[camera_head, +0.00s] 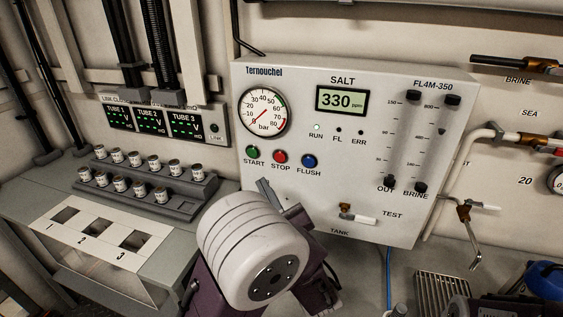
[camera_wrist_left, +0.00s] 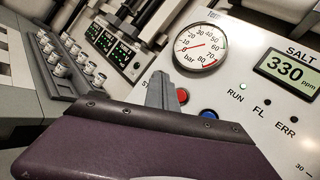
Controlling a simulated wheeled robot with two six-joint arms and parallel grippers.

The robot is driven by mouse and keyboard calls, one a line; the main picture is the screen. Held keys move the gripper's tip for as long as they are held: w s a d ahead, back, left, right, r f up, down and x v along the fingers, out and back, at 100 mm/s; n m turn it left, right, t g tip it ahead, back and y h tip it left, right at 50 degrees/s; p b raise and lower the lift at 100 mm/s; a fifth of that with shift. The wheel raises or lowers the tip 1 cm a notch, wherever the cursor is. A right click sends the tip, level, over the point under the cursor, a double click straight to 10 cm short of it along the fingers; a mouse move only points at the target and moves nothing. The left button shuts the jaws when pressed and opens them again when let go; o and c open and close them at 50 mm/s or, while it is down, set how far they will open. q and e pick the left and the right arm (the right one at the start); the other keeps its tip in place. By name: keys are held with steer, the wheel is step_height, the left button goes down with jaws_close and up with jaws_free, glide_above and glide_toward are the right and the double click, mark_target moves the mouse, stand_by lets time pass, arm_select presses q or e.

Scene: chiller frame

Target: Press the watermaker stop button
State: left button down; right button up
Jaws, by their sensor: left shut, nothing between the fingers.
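The watermaker panel (camera_head: 300,190) is a pale box on the wall. Its red STOP button (camera_head: 280,157) sits between the green START button (camera_head: 252,153) and the blue FLUSH button (camera_head: 309,161). My left gripper (camera_head: 265,186) is shut and empty, just below these buttons in the head view and apart from STOP there. In the left wrist view, the shut fingers (camera_wrist_left: 161,88) appear just left of the red STOP button (camera_wrist_left: 182,96) and hide START. The blue button (camera_wrist_left: 209,114) is partly covered. I cannot tell the fingertips' distance from the panel.
The RUN light (camera_head: 317,127) is lit and the salt display (camera_head: 342,100) reads 330. A TEST valve handle (camera_head: 364,220) sticks out at the panel's lower right. A rack of small jars (camera_head: 150,203) stands left, behind a counter with square openings (camera_head: 103,228).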

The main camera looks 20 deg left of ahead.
mark_target(280, 157)
steer(key=shift+d, duration=0.1)
steer(key=shift+a, duration=0.2)
steer(key=shift+d+r+p, duration=0.1)
steer(key=shift+r+p, duration=0.45)
steer(key=shift+p, duration=0.1)
arm_select(q)
steer(key=shift+w+a, duration=0.2)
steer(key=shift+w, duration=4.2)
steer(key=shift+w, duration=0.1)
steer(key=shift+w, duration=0.3)
steer(key=shift+w, duration=0.45)
steer(key=shift+s, duration=0.85)
arm_select(e)
steer(key=shift+f, duration=0.2)
